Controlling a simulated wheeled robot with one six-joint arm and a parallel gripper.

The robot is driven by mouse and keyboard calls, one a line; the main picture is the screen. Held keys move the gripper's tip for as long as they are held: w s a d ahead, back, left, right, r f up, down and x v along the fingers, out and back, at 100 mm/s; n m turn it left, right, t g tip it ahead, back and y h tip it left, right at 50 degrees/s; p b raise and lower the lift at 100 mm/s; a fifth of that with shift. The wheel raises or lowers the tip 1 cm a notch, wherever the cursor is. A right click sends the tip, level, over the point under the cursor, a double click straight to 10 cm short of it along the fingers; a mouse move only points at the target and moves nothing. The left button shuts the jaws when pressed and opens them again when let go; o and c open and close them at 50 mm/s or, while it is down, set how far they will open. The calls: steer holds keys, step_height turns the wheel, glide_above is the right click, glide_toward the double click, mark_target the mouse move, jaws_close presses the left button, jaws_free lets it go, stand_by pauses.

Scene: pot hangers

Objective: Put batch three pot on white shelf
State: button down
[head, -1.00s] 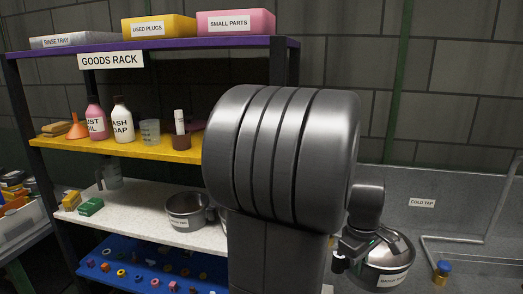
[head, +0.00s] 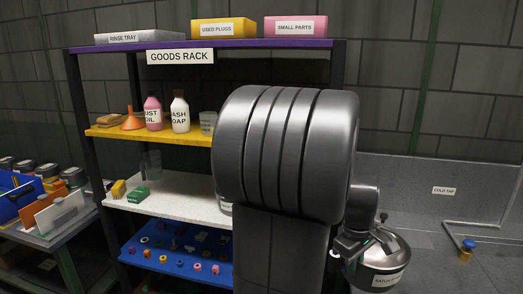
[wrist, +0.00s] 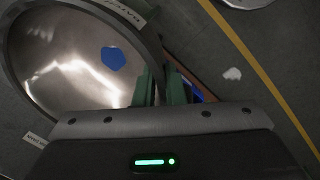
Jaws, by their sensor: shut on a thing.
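A shiny metal pot (head: 385,268) with a white label hangs at my gripper (head: 362,246), to the right of my arm in the head view. The label starts with "BATCH"; the rest is too small to read. In the wrist view the pot (wrist: 70,60) fills the upper left, and my gripper (wrist: 160,88) is shut on it at its rim or handle. A blue patch shows inside it. The white shelf (head: 180,199) is the middle-lower board of the goods rack, left of my arm. Its right part is hidden behind my arm.
Another pot (head: 225,207) there is mostly hidden. The yellow shelf (head: 165,138) is above, the blue one (head: 180,257) below. A sink area (head: 430,215) is at right.

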steer(key=w+f, duration=0.2)
steer(key=f, duration=0.1)
steer(key=shift+w+a+m+b, duration=0.1)
steer(key=shift+w+m+b, duration=0.2)
steer(key=shift+b, duration=0.05)
steer(key=w+a+f+m+b, duration=0.2)
steer(key=w+a+f, duration=0.2)
steer(key=a+f, duration=0.3)
steer(key=w+a+f+m+b, duration=0.2)
steer(key=a+f, duration=0.5)
steer(key=f, duration=0.6)
steer(key=w+a+f+m+b, duration=0.2)
steer(key=w+a+f+b, duration=0.2)
steer(key=a+f, duration=0.4)
step_height(320, 180, down, 3)
steer(key=shift+w+g, duration=0.4)
steer(key=shift+w, duration=0.45)
steer(key=shift+d, duration=0.1)
